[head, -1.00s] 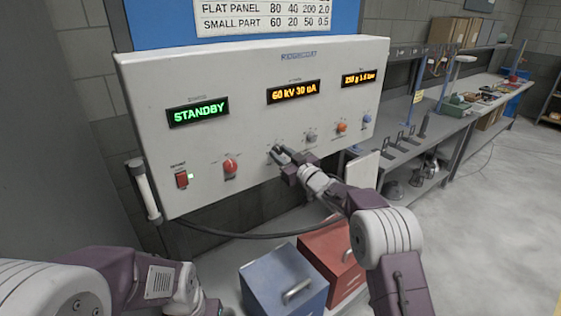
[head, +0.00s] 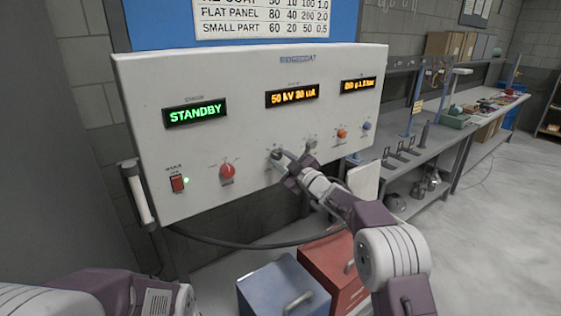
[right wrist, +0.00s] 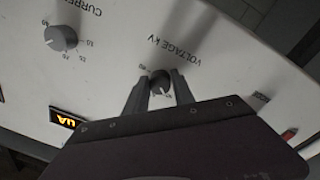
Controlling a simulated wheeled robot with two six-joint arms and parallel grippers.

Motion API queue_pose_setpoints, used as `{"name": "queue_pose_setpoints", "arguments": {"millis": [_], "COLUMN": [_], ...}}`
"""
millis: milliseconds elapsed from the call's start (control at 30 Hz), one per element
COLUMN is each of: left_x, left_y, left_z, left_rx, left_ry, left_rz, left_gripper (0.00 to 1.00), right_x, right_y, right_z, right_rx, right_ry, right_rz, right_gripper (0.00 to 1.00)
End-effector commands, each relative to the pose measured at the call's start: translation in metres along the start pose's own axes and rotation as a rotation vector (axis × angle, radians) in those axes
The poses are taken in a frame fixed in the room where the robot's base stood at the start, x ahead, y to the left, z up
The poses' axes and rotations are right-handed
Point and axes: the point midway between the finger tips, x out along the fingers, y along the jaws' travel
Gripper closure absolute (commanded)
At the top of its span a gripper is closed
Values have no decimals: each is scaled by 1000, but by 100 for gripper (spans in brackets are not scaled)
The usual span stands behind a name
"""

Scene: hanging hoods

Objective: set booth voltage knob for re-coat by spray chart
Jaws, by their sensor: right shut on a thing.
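My right gripper (head: 281,158) is shut on the dark voltage knob (right wrist: 160,82), under the "VOLTAGE kV" label in the right wrist view. In the head view the fingers cover most of that knob. The middle display (head: 292,98) reads about 50 kV 30 uA. The spray chart (head: 262,17) hangs above; its top visible row, cut by the frame edge, seems to read RE-COAT 50 10 100 1.0. My left arm shows at the lower left, its gripper out of view.
The current knob (right wrist: 61,38) sits beside the voltage knob. The green display (head: 195,112) reads STANDBY. Blue (head: 283,291) and red (head: 332,268) boxes stand below.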

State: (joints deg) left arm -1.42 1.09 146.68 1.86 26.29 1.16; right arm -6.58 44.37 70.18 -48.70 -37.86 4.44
Motion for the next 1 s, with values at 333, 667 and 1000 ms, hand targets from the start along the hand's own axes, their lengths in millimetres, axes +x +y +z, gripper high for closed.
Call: {"name": "queue_pose_setpoints", "arguments": {"millis": [333, 667, 1000], "left_x": [0, 0, 17], "left_y": [0, 0, 0], "left_z": [0, 0, 2], "left_rx": [0, 0, 0], "left_ry": [0, 0, 0], "left_rz": [0, 0, 0], "left_gripper": [100, 100, 100], "right_x": [0, 0, -31], "right_y": [0, 0, -1], "right_z": [0, 0, 3], "right_rx": [-2, -1, -1], "right_ry": [1, 0, -2], "right_rz": [-1, -1, 2], "right_gripper": [100, 48, 48]}}
